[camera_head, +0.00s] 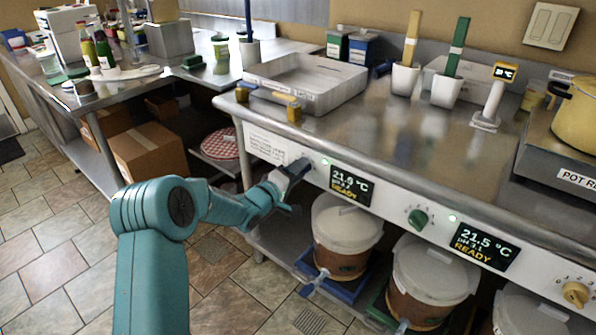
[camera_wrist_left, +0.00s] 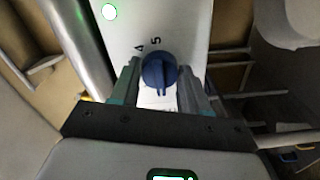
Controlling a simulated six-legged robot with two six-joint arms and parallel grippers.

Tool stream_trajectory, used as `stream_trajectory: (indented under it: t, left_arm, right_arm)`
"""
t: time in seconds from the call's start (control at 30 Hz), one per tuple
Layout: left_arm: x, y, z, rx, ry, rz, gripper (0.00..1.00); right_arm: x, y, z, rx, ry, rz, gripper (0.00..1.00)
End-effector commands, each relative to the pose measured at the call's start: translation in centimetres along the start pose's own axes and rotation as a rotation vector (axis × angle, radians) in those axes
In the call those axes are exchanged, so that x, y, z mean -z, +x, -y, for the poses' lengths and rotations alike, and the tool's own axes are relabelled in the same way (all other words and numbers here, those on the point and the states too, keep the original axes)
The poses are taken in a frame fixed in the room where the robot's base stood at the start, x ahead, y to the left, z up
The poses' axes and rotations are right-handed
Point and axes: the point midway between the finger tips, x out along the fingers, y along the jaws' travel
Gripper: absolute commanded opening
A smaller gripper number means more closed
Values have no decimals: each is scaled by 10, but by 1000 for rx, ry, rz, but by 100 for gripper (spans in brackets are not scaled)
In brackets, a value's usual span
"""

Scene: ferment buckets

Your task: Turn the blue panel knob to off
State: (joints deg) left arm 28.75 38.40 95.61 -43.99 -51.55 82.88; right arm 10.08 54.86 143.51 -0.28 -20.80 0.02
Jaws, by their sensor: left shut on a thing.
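The blue panel knob (camera_wrist_left: 157,72) sits on the white panel (camera_wrist_left: 185,20) in the left wrist view, between the two fingers of my left gripper (camera_wrist_left: 160,84). The numbers 4 and 5 show on the panel beside the knob; its other marks are hidden. In the head view my left gripper (camera_head: 293,171) is at the front panel, left of the first display, and covers the knob. The gripper is shut on the knob. My right gripper is in neither view.
A display (camera_head: 352,185) reads 21.0 °C and READY. A green knob (camera_head: 418,218) and a yellow knob (camera_head: 575,293) lie further right along the panel. Lidded buckets (camera_head: 346,238) stand below. A metal tray (camera_head: 305,80) sits on the counter above.

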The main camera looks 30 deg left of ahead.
Motion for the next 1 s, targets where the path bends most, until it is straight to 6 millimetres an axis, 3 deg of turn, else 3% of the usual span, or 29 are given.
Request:
stream_trajectory:
  t: [0.1,0.13,0.2,0.5,0.63,0.77,1.0]
  left_arm:
    - [0,0,0,0,-2,0,15]
    - [0,0,0,0,-2,0,48]
    - [0,0,0,0,-1,0,70]
    - [0,-1,0,0,0,0,70]
    - [1,-12,0,1,0,-1,70]
    - [2,-40,-1,3,0,-2,70]
    - [1,-106,-1,3,-1,-3,70]
  right_arm:
    - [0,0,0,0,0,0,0]
    - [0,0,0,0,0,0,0]
    - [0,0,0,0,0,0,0]
    - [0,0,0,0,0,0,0]
    - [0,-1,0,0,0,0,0]
    - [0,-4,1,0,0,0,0]
    - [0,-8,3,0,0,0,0]
